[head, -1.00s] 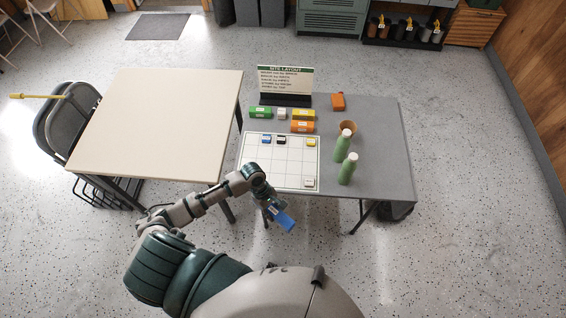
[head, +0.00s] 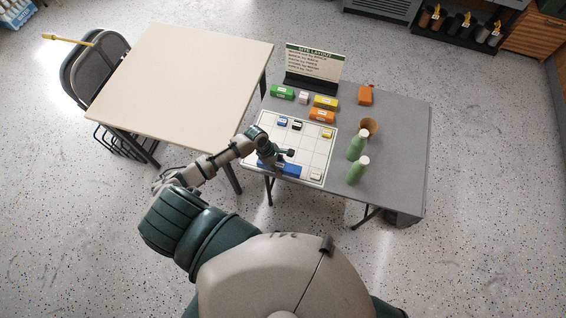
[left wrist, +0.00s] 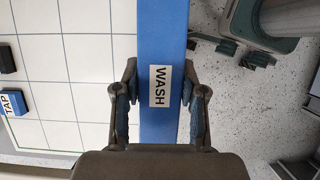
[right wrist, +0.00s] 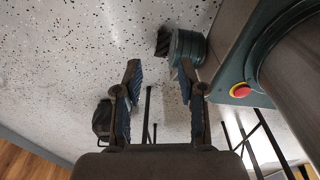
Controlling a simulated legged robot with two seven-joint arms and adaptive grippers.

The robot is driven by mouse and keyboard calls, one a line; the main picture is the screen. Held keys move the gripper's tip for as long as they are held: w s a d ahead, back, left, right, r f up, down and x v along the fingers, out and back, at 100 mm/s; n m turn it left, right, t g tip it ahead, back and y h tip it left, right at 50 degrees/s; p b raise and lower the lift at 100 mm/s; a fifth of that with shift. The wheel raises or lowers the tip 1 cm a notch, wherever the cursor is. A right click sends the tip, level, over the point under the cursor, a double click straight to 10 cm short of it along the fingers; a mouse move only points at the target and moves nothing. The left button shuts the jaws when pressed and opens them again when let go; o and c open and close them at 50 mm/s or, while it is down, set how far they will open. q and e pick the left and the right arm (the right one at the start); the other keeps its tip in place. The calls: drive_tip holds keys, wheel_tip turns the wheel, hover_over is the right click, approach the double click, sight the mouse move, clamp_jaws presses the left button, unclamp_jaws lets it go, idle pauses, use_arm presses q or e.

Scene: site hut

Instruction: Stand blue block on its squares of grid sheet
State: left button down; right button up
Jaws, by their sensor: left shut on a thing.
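The long blue block (head: 291,171), labelled WASH in the left wrist view (left wrist: 160,120), is held by my left gripper (head: 277,157). The gripper's fingers (left wrist: 160,95) close on both long sides of it. The block is over the near-left edge of the white grid sheet (head: 307,152), lying along that edge. I cannot tell whether it touches the sheet. A small blue block labelled TAP (left wrist: 14,102) and a black block (left wrist: 6,60) lie on the sheet. My right gripper (right wrist: 158,82) is open and empty over the floor, outside the head view.
Yellow (head: 327,133) and white (head: 316,177) blocks also sit on the sheet. Green bottles (head: 357,146) and a brown cup (head: 370,126) stand to its right. Several blocks and a sign (head: 313,65) are behind it. A bare cream table (head: 190,85) adjoins at left.

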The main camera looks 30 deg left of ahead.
sight(283, 163)
use_arm(q)
drive_tip(key=shift+w+f, duration=0.1)
drive_tip(key=shift+w, duration=0.8)
drive_tip(key=shift+w+d, duration=0.2)
drive_tip(key=shift+w, duration=0.45)
wheel_tip(283, 163, down, 3)
drive_tip(key=shift+w+f, duration=0.1)
drive_tip(key=shift+f, duration=0.1)
drive_tip(key=c, duration=0.7)
unclamp_jaws()
drive_tip(key=shift+a, duration=0.2)
drive_tip(key=shift+o, duration=0.2)
drive_tip(key=shift+r, duration=0.35)
drive_tip(key=v, duration=1.1)
drive_tip(key=shift+p, duration=0.3)
use_arm(e)
drive_tip(key=shift+w+d+r, duration=0.25)
drive_tip(key=shift+w+d, duration=0.2)
drive_tip(key=shift+d, duration=0.1)
drive_tip(key=shift+a, duration=0.1)
